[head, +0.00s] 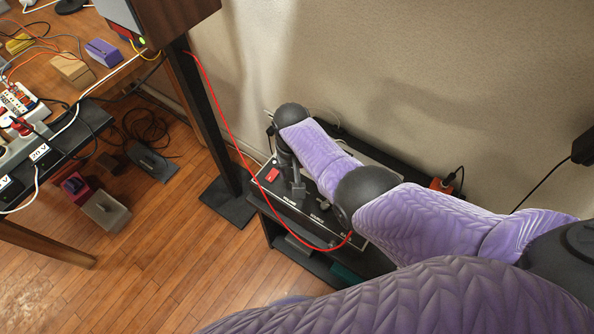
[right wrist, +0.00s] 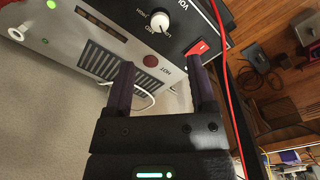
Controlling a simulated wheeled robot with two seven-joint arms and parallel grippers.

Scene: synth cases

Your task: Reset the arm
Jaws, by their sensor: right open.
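My right arm, in a purple sleeve, reaches across the head view to a black-topped control box (head: 318,222) by the wall. My right gripper (head: 296,185) is above the box's panel, close to a red switch (head: 272,175). In the right wrist view the right gripper (right wrist: 160,66) is open with nothing between its two dark fingers. The red switch (right wrist: 197,47) appears by the tip of the right-hand finger; I cannot tell whether they touch. A white knob (right wrist: 160,22) shows on the panel beyond the fingers. My left gripper is not in view.
A red cable (head: 222,115) runs from the speaker (head: 172,15) to the box. A dark speaker post (head: 212,120) stands left of it. A cluttered wooden desk (head: 125,70) is at upper left, with loose cables on the floor (head: 160,270). The floor between is mostly clear.

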